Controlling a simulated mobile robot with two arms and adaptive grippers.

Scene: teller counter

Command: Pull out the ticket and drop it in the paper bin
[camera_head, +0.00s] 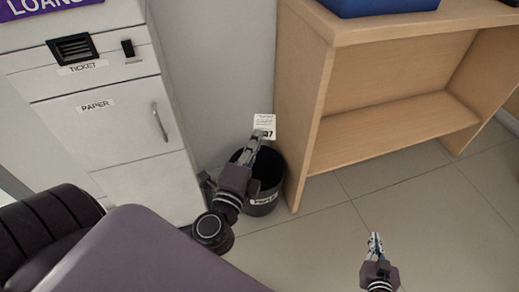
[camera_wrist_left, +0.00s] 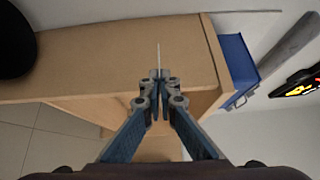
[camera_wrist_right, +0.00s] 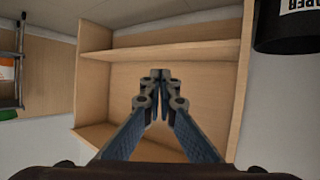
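The ticket (camera_head: 265,125) is a small white printed slip with dark digits, held upright in the tips of my left gripper (camera_head: 257,138). In the left wrist view it shows edge-on as a thin white line (camera_wrist_left: 158,56) between the shut fingertips (camera_wrist_left: 158,76). The paper bin (camera_head: 270,170) is a black round bin with a white label. My left gripper and wrist overlap it in the head view and hide part of its opening; the height above it is hard to tell. My right gripper (camera_head: 375,240) is shut and empty, low at the right; its fingertips (camera_wrist_right: 160,76) meet.
A white cabinet with a ticket slot (camera_head: 74,48) and a PAPER door (camera_head: 110,125) stands at the left. A wooden shelf unit (camera_head: 300,120) stands right beside the bin, with a blue box (camera_head: 385,5) on top. Tiled floor (camera_head: 440,210) is clear at the right.

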